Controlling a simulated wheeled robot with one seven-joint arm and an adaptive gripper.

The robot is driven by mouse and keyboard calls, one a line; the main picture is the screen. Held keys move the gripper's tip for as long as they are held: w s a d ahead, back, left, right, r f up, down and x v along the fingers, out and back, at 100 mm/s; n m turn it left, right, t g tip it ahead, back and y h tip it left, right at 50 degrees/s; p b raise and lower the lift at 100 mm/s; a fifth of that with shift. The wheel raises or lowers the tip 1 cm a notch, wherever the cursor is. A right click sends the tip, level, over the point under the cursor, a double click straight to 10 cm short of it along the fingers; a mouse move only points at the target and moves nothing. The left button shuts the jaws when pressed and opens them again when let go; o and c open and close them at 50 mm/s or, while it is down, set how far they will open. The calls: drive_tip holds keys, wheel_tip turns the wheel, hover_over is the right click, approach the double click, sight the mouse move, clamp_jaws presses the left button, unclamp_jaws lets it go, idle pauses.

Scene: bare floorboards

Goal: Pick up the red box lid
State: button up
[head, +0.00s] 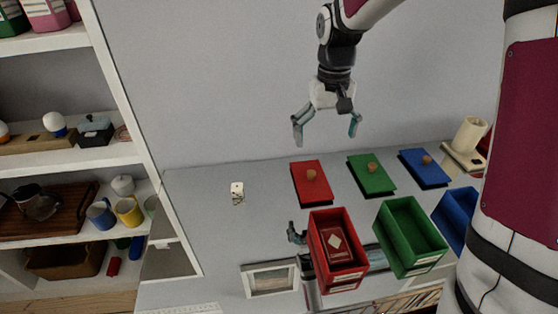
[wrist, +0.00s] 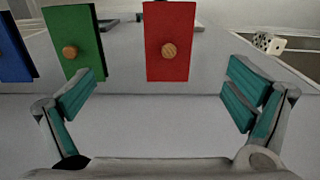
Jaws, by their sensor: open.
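The red box lid (head: 311,184) is a flat red panel with a round wooden knob. It lies on the grey surface behind the open red box (head: 337,274). In the wrist view the red lid (wrist: 167,62) shows ahead, between my fingers and beyond their tips. My gripper (head: 327,132) is open and empty, above and apart from the lid. Its two teal-padded fingers also show in the wrist view (wrist: 163,95), spread wide.
A green lid (head: 371,174) and a blue lid (head: 424,168) lie right of the red one. The open green box (head: 408,238) and blue box (head: 456,217) stand in front. A white die (head: 237,189) is to the left. A loaded shelf (head: 70,155) stands further left.

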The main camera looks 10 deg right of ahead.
sight(312, 182)
drive_tip(key=f, duration=0.5)
drive_tip(key=a+f+b, duration=0.1)
drive_tip(key=f, duration=0.4)
drive_tip(key=w+f, duration=0.1)
drive_tip(key=f, duration=0.4)
drive_tip(key=shift+a+b, duration=0.25)
drive_tip(key=shift+b, duration=0.05)
drive_tip(key=c, duration=1.2)
